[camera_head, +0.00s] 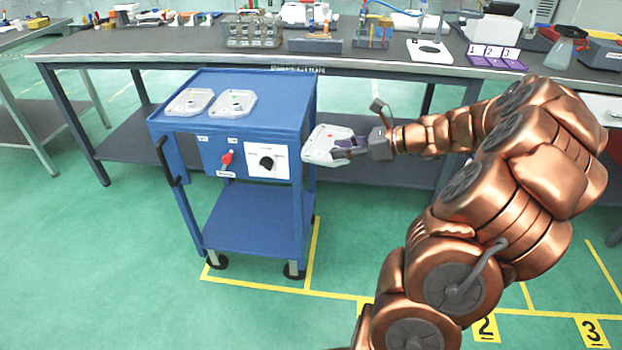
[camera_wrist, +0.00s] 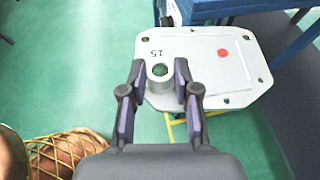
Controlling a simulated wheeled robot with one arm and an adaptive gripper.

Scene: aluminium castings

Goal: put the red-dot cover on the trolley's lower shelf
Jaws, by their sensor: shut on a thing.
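The red-dot cover (camera_head: 324,146) is a pale grey plate with a red dot, held in the air just right of the blue trolley (camera_head: 248,108). In the wrist view the cover (camera_wrist: 205,60) shows the mark "15", a red dot and a round boss with a hole. My gripper (camera_head: 350,148) is shut on the cover, and in the wrist view its fingers (camera_wrist: 160,85) stand either side of the boss. The trolley's lower shelf (camera_head: 255,220) is bare where it shows. Two other covers, a left one (camera_head: 189,102) and a right one (camera_head: 233,103), lie on the trolley's top.
A long workbench (camera_head: 400,65) with lab items stands behind. Green floor with yellow lines is clear in front.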

